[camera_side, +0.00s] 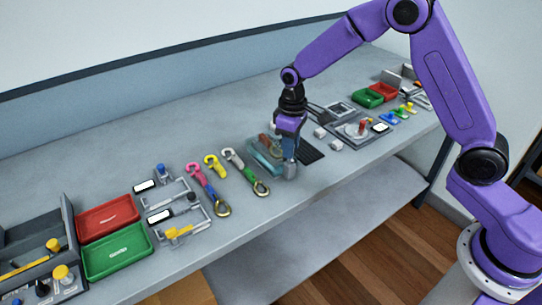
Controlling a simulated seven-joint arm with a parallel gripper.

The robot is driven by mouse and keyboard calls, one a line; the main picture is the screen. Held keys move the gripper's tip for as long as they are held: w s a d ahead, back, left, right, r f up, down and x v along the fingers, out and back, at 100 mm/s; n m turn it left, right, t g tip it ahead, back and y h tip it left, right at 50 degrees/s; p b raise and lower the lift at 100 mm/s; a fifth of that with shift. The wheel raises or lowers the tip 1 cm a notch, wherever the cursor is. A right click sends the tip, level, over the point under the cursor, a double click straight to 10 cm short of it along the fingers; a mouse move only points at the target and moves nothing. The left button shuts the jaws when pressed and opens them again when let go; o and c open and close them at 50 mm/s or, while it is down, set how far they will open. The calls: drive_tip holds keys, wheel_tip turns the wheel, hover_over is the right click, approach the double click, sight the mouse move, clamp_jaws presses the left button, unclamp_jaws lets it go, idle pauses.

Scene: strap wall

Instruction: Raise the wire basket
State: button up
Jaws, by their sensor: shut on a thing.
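My gripper (290,168) points down near the front edge of the grey bench, right of the middle. It is shut on a small grey piece, mostly hidden by the fingers, that I cannot identify. I cannot pick out a wire basket for certain. Just left of the gripper is a teal open-framed thing (262,160) with a brownish item at its back; the gripper partly hides this group. Whether the gripper touches the teal thing is not clear.
Straps with pink, yellow and white hooks (215,165) lie to the left. A red tray (108,218), a green tray (118,252) and grey fixtures stand further left. A dark ribbed pad (312,152) and a grey plate (345,130) lie right of the gripper.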

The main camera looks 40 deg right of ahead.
drive_tip(key=shift+s+a+r, duration=0.1)
drive_tip(key=shift+a+r, duration=0.3)
drive_tip(key=shift+r, duration=0.2)
drive_tip(key=o, duration=0.6)
drive_tip(key=shift+c, duration=0.2)
drive_tip(key=shift+d, duration=0.1)
drive_tip(key=shift+d+r, duration=0.1)
drive_tip(key=shift+d+r, duration=0.1)
drive_tip(key=shift+r, duration=2.75)
